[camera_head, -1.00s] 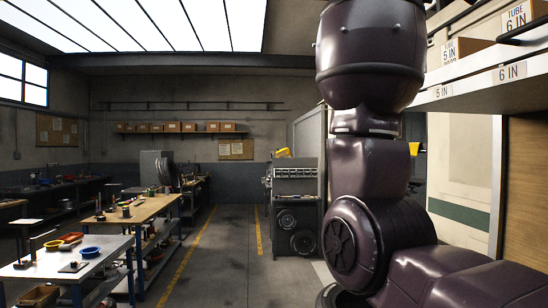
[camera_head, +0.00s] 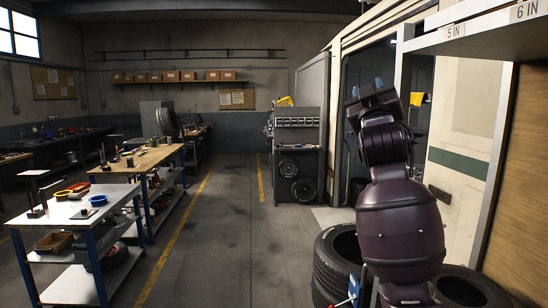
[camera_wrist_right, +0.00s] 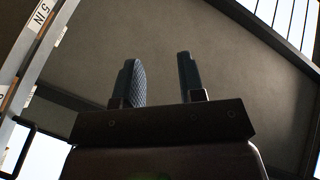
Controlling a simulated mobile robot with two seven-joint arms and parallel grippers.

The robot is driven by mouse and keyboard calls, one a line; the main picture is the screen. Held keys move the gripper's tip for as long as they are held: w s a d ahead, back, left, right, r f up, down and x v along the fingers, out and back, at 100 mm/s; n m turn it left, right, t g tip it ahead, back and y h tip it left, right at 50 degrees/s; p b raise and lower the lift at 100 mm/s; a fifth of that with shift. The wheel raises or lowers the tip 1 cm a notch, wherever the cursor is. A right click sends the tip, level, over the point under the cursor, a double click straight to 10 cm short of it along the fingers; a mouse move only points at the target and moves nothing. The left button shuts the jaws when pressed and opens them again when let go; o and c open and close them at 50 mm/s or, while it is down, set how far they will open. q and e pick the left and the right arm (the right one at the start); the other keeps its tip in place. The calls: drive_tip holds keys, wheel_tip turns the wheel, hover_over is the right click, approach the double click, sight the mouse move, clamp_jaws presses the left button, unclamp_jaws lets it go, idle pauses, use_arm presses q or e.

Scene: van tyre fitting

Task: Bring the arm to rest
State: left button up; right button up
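My right arm stands upright at the right of the head view, with its gripper (camera_head: 366,88) on top, fingers pointing up. In the right wrist view the two blue-grey fingers of the right gripper (camera_wrist_right: 160,82) are apart with a clear gap between them. Nothing is held, and only the wall or ceiling shows behind. My left gripper is in neither view.
Tyres (camera_head: 338,258) lie on the floor beside my right arm. The shelf (camera_head: 470,30) marked 5 IN and 6 IN juts out at upper right. A white worktable (camera_head: 75,205) and a wooden bench (camera_head: 140,158) stand at left. The middle floor (camera_head: 235,220) is clear.

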drive_tip(key=s+d+f+g+y, duration=0.1)
drive_tip(key=s+f+g+y, duration=0.15)
drive_tip(key=f, duration=1.15)
drive_tip(key=s+d+f+g+y, duration=0.1)
drive_tip(key=s+f, duration=0.2)
drive_tip(key=f, duration=1.1)
drive_tip(key=s+d+f+g+y, duration=0.1)
drive_tip(key=s+f+g+y, duration=0.15)
drive_tip(key=f, duration=1.15)
drive_tip(key=s+d+f+m+g+h, duration=0.1)
drive_tip(key=s+d+f+g, duration=0.1)
drive_tip(key=s+f, duration=1.2)
drive_tip(key=s+d+f+m+g+h, duration=0.1)
drive_tip(key=s+d+f+g, duration=0.2)
drive_tip(key=s+f, duration=1.1)
drive_tip(key=shift+s+f+m+g+b, duration=0.3)
drive_tip(key=shift+s+f+g+b, duration=0.1)
drive_tip(key=shift+g, duration=0.4)
